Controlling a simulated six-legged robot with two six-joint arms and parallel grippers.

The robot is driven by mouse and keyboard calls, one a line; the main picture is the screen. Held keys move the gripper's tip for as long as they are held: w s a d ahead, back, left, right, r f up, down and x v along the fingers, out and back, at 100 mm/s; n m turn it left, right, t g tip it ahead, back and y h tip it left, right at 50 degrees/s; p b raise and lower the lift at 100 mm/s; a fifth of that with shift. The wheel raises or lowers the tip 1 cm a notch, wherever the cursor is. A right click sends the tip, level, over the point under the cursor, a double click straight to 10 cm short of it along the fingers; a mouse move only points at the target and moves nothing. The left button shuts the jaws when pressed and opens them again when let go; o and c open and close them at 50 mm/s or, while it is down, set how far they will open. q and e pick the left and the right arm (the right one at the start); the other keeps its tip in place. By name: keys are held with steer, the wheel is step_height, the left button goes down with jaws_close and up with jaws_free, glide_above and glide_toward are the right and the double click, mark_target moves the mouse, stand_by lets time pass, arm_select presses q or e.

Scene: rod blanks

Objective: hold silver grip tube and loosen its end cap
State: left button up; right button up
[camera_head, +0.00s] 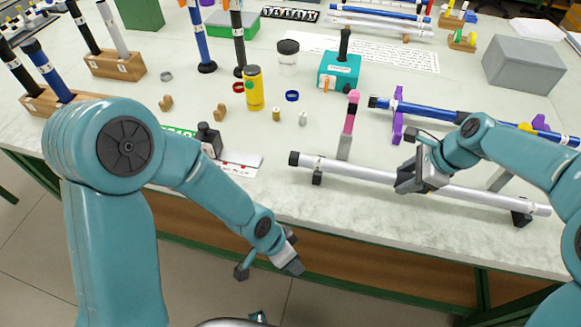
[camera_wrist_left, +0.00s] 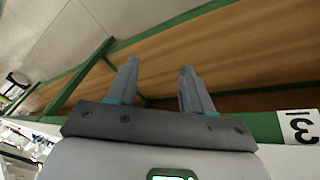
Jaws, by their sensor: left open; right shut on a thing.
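The silver tube (camera_head: 350,172) lies along the front of the table, raised on small black supports. Its black end cap (camera_head: 294,158) is on its left end, and a white band shows beside the cap. My right gripper (camera_head: 408,182) is shut on the tube near its middle. My left gripper (camera_head: 268,267) is open and empty, in front of the table and lower than its edge, away from the cap. Its two spread fingers also show in the left wrist view (camera_wrist_left: 160,70), with neither tube nor cap between them.
A yellow bottle (camera_head: 254,90) and teal box (camera_head: 339,72) stand farther back. The table's front edge (camera_head: 330,211) lies between my left gripper and the tube.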

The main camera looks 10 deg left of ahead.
arm_select(q)
steer(key=w+a+r+m+t+y, duration=0.1)
steer(key=w+a+r+m+t, duration=0.15)
steer(key=r+m, duration=0.7)
steer(key=w+a+r+m+t+y, duration=0.1)
steer(key=w+r+m+t, duration=0.4)
steer(key=r, duration=0.8)
steer(key=m+h, duration=0.2)
steer(key=h, duration=0.1)
glide_toward(293, 158)
steer(key=d, duration=0.1)
steer(key=f+h, duration=0.1)
steer(key=w+a+f, duration=0.1)
steer(key=a+f+h, duration=0.1)
steer(key=shift+w+a+f+t+h, duration=0.15)
steer(key=shift+w+a+t+h, duration=0.05)
steer(key=shift+w+t+h, duration=0.15)
steer(key=a+h, duration=0.1)
steer(key=s+a+f+h, duration=0.1)
steer(key=a+t+h, duration=0.1)
steer(key=shift+s+a+f, duration=0.15)
steer(key=shift+s+f, duration=0.2)
steer(key=shift+s, duration=0.05)
steer(key=x, duration=1.1)
steer(key=shift+w+d, duration=0.2)
steer(key=shift+d, duration=0.15)
steer(key=c, duration=0.7)
